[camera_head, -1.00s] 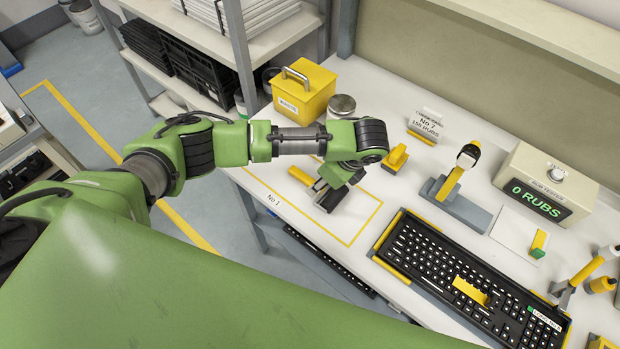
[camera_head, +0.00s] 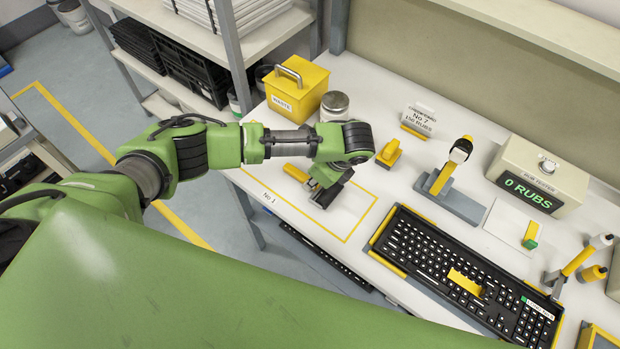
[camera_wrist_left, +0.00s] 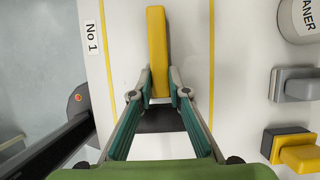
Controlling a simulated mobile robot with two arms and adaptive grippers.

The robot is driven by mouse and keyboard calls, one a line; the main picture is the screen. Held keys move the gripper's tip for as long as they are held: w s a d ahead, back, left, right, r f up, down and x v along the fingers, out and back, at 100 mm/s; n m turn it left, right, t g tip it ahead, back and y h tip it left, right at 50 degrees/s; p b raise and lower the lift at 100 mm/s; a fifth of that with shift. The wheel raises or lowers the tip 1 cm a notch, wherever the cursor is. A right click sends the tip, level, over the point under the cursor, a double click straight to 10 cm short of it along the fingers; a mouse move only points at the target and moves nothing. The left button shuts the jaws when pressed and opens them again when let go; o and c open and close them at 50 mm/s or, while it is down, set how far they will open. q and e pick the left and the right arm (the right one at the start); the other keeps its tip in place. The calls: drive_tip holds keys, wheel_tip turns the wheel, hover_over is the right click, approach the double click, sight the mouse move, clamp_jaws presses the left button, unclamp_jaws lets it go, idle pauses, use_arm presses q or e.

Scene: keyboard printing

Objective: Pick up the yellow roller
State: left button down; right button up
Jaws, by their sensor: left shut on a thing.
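The yellow roller (camera_wrist_left: 157,45) has a long yellow handle and lies over the white table inside the yellow-lined area marked No 1. In the head view its handle end (camera_head: 295,173) shows just left of my left gripper (camera_head: 322,186). In the left wrist view my left gripper (camera_wrist_left: 158,92) has its two fingertips against both sides of the handle, shut on it. A black part (camera_wrist_left: 160,119) shows below the handle between the fingers. I cannot tell whether the roller touches the table. My right gripper is not in view.
A yellow box (camera_head: 298,90) and a metal-lidded jar (camera_head: 335,106) stand behind. The shelf post (camera_head: 232,50) rises at left.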

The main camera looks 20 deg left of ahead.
use_arm(q)
wheel_tip(320, 180, up, 3)
drive_tip(key=shift+w+f, duration=0.1)
drive_tip(key=s+d+r, duration=0.3)
drive_tip(key=s+r, duration=0.7)
drive_tip(key=s, duration=0.3)
drive_tip(key=shift+s+d+b, duration=0.35)
drive_tip(key=shift+s, duration=0.05)
idle(0.9)
